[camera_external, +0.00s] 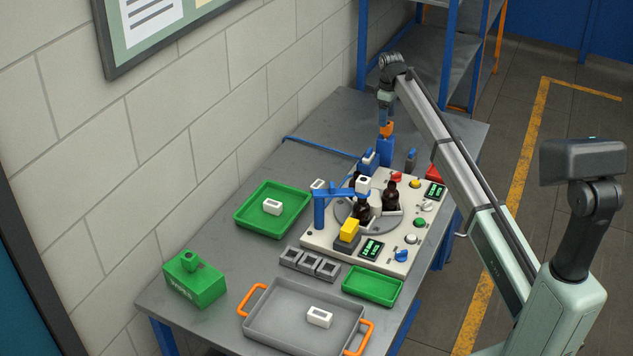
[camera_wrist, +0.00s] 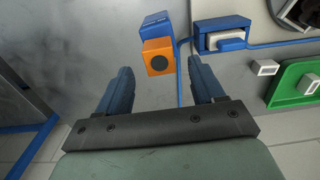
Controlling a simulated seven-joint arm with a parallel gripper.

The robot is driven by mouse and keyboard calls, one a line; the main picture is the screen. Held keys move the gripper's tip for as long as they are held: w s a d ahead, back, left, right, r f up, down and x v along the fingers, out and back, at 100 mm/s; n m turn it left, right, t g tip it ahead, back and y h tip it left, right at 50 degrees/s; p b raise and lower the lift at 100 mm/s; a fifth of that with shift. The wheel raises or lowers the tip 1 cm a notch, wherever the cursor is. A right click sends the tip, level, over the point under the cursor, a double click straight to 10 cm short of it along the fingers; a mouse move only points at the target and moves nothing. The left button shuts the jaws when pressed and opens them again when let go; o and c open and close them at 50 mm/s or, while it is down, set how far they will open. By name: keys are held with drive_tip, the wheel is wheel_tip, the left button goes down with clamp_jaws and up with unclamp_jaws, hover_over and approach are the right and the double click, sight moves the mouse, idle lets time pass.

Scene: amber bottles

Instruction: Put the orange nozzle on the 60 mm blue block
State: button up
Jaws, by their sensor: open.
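The orange nozzle (camera_external: 387,129), a block with a dark round hole in its top in the wrist view (camera_wrist: 158,60), sits on top of the upright blue block (camera_external: 385,153). A side of the blue block also shows just beyond the nozzle in the wrist view (camera_wrist: 157,25). My gripper (camera_external: 385,117) is above the nozzle. In the wrist view its two blue fingers (camera_wrist: 160,68) are spread wide, with the nozzle between them in the picture and clear space on both sides. Nothing is held.
The machine panel (camera_external: 318,238) with dark bottles and a blue arm stands in front of the blue block. A green tray (camera_external: 244,222), a grey tray (camera_external: 280,338) and a green box (camera_external: 190,288) are nearer.

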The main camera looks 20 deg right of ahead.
wheel_tip(320, 180, up, 8)
drive_tip(key=shift+r, duration=0.2)
idle(0.3)
